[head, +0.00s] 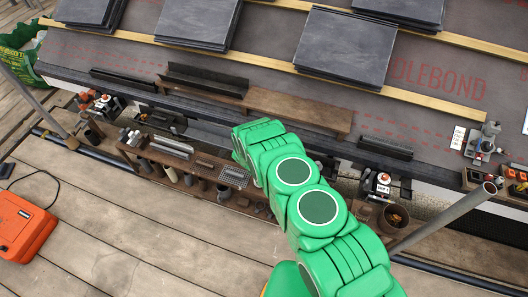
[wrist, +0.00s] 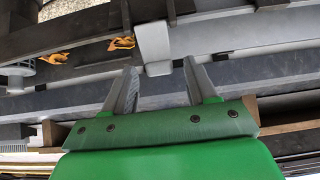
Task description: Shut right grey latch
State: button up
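My gripper (wrist: 160,68) shows in the wrist view with its two grey fingers apart and nothing between them. A light grey block (wrist: 154,42) hangs from a dark beam just beyond the fingertips, roughly centred on the gap. It may be the right grey latch, but I cannot tell for sure or see whether it is open. A grey bar runs behind it. In the head view my green arm reaches to the long work ledge and hides the gripper and the spot it faces, so the latch cannot be made out there.
Two small orange pieces (wrist: 122,43) lie left of the grey block. Slate stacks (head: 345,48) rest on the roof on wooden battens (head: 400,97). A grey pole (head: 445,218) rises at the right. An orange case (head: 22,224) sits on the plank deck (head: 140,240), which has free room.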

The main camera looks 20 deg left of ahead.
jog(key=c, duration=1)
jog(key=shift+f, duration=0.1)
jog(key=shift+w+d+g, duration=0.1)
jog(key=shift+d+g, duration=0.1)
jog(key=shift+g, duration=0.2)
jog(key=shift+w+f+g, duration=0.1)
jog(key=shift+w+g, duration=0.05)
jog(key=shift+g, duration=0.15)
jog(key=shift+a, duration=0.1)
jog(key=o, duration=1.1)
jog(key=shift+c, duration=0.2)
